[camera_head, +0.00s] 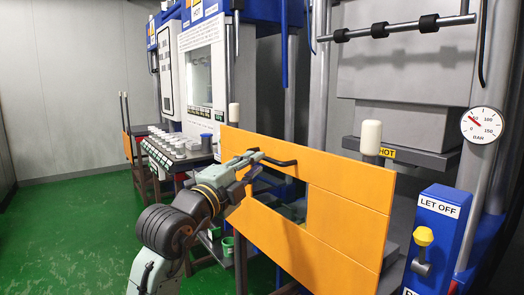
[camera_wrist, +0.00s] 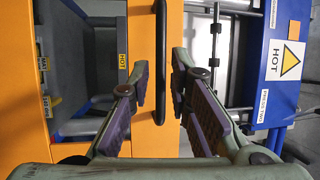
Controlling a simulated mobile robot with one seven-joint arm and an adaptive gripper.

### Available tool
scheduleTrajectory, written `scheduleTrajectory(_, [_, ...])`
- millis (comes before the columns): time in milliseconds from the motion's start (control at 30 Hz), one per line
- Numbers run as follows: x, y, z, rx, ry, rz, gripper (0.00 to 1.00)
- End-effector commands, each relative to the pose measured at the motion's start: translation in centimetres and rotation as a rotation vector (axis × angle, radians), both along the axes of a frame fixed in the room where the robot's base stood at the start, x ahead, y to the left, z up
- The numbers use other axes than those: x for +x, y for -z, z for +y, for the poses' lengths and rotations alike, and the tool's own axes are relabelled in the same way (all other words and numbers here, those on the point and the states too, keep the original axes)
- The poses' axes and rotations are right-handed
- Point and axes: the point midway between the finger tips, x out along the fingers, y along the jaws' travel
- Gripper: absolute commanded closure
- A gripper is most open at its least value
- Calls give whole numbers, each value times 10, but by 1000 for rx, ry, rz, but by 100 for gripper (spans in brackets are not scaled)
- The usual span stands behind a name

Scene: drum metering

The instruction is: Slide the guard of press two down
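The guard of the press (camera_head: 340,185) is an orange panel with a rectangular window, standing in front of the press below the grey upper block. A black bar handle (camera_head: 280,161) sits near its upper edge. My gripper (camera_head: 256,160) is at this handle. In the wrist view the handle (camera_wrist: 161,50) runs upright between the spread fingertips of my gripper (camera_wrist: 161,88). The fingers are open, with gaps on both sides of the handle. The orange guard (camera_wrist: 146,60) fills the middle there. A label that seems to read PRESS TWO (camera_wrist: 262,106) shows on the blue frame.
A blue LET OFF box (camera_head: 440,235) with a yellow-knobbed lever stands at the right, below a round bar gauge (camera_head: 483,124). A HOT label (camera_head: 387,152) marks the press. Several small cups (camera_head: 180,143) stand on a bench at left. The green floor (camera_head: 75,220) is clear.

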Motion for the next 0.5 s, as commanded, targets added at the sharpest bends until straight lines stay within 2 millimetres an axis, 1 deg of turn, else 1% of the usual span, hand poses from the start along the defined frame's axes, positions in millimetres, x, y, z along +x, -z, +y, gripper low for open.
scheduleTrajectory(33, [8,-6,-6,-1,3,1,82])
scheduleTrajectory(200, [30,-9,-18,0,0,0,82])
scheduleTrajectory(333, [38,-10,-23,-2,0,-3,82])
scheduleTrajectory(500, [41,-9,-24,-1,-1,-2,82])
